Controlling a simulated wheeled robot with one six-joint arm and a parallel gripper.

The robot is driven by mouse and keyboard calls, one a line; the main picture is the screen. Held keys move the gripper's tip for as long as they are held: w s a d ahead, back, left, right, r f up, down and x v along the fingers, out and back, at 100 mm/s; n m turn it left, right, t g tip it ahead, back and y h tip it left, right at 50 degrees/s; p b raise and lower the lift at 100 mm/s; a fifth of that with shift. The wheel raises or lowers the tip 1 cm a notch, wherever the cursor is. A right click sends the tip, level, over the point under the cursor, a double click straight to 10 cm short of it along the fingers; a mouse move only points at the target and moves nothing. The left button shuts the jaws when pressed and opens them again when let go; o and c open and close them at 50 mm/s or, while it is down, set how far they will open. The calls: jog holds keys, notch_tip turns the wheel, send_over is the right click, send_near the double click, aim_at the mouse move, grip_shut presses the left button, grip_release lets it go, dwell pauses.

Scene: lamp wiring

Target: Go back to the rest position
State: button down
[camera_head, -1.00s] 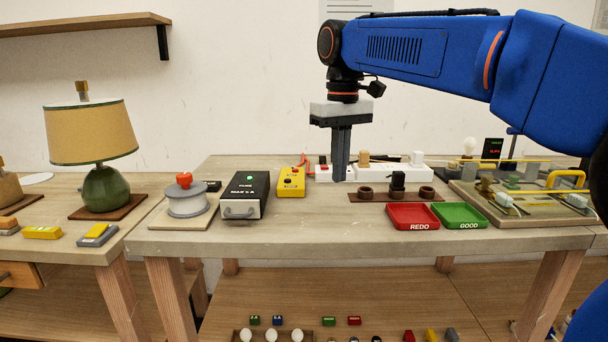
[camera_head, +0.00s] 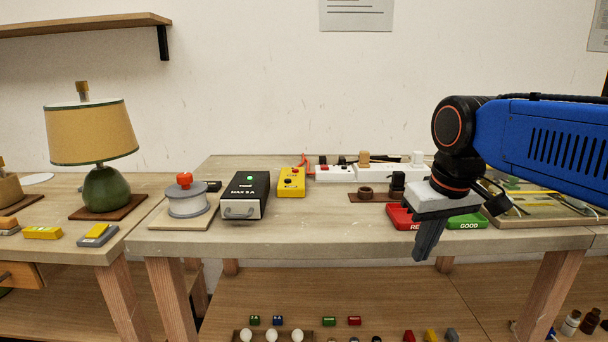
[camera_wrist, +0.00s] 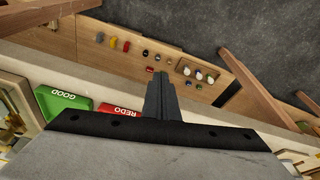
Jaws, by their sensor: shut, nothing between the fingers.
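My gripper (camera_head: 428,246) is shut and empty. In the head view it hangs tilted at the front edge of the bench, in front of the red REDO tray (camera_head: 400,213) and the green GOOD tray (camera_head: 468,221), hiding part of both. In the wrist view the shut fingers (camera_wrist: 162,88) point out over the bench edge toward the lower shelf. The GOOD tray (camera_wrist: 62,103) and the REDO tray (camera_wrist: 118,110) show there left of the fingers.
The bench (camera_head: 330,230) carries a black box (camera_head: 246,193), a yellow tester (camera_head: 291,182), a grey spool-like device (camera_head: 187,201) and white power strips (camera_head: 335,173). A lamp (camera_head: 100,150) stands at left. Bulbs and small blocks sit on the lower shelf (camera_head: 290,290).

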jog(key=s+d+f+m+t, duration=0.1)
jog(key=s+d+f, duration=0.2)
jog(key=s+f, duration=0.3)
jog(key=s+d+f+m+t, duration=0.1)
jog(key=s+d+f, duration=0.2)
jog(key=s+f, duration=0.3)
notch_tip(320, 180, down, 3)
jog(key=shift+r+m, duration=0.1)
jog(key=shift+m, duration=0.2)
